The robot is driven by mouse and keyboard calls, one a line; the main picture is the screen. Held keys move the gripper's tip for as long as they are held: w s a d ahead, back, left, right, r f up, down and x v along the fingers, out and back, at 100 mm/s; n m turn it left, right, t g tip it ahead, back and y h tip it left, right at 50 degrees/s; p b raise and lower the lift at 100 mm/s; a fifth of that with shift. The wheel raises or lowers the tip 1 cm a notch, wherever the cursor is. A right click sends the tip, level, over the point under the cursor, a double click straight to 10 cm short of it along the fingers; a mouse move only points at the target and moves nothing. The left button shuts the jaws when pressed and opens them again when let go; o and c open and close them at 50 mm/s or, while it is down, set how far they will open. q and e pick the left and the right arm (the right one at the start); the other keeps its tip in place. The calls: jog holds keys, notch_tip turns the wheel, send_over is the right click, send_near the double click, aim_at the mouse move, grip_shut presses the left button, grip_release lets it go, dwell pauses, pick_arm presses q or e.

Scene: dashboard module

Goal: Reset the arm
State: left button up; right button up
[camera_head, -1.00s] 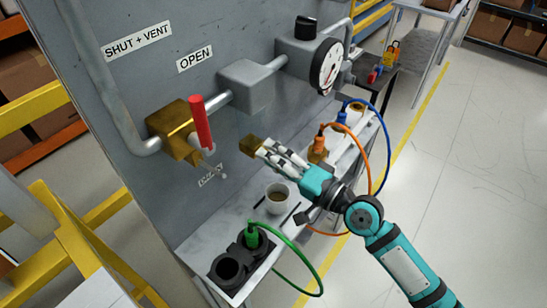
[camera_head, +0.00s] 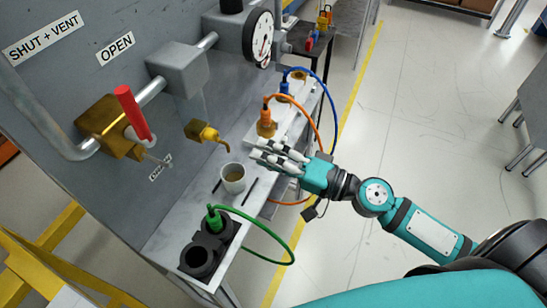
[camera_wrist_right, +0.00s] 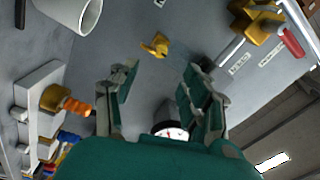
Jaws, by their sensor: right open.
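My right arm (camera_head: 425,232) reaches in from the lower right in the head view. Its right gripper (camera_head: 262,155) is open and empty over the shelf, apart from the brass spout (camera_head: 204,131) on the panel. In the right wrist view the two fingers (camera_wrist_right: 155,95) stand apart with nothing between them, and the spout (camera_wrist_right: 156,45) shows beyond them. The red-handled valve (camera_head: 132,112) is further left on the panel. My left gripper is not in view.
A cup (camera_head: 233,178) with brown liquid stands on the shelf (camera_head: 165,240) below the gripper. Orange (camera_head: 300,103), blue (camera_head: 310,72) and green (camera_head: 285,258) cables loop off the shelf. A gauge (camera_head: 258,38) sits on the panel. The floor (camera_head: 430,110) at right is open.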

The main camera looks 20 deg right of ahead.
jog(key=shift+s+d, duration=0.5)
jog(key=shift+s, duration=0.05)
jog(key=shift+f, duration=0.1)
jog(key=w+d+f+g+h, duration=0.1)
jog(key=d+f+h, duration=0.35)
jog(key=f, duration=0.95)
jog(key=w+d+f+h, duration=0.25)
jog(key=d+f, duration=0.35)
jog(key=f, duration=0.7)
jog(key=s+d+f+n+g+h, duration=0.1)
jog(key=s+d+f+g+h, duration=0.1)
jog(key=s+f, duration=0.6)
jog(key=s+d+f+n+g+h, duration=0.1)
jog(key=s+f+g+h, duration=0.15)
jog(key=f, duration=0.85)
jog(key=s+a+f+n+g, duration=0.1)
jog(key=s+f+n+g, duration=0.1)
jog(key=s+f, duration=0.3)
jog(key=s+a+f+n+g+h, duration=0.1)
jog(key=s+f, duration=0.4)
jog(key=s, duration=0.8)
jog(key=s+a+f+n+g, duration=0.2)
jog(key=s+f, duration=0.3)
jog(key=s, duration=0.4)
jog(key=shift+a+f+n+g, duration=0.15)
jog(key=shift+f+n+g, duration=0.05)
jog(key=shift+n+g, duration=0.55)
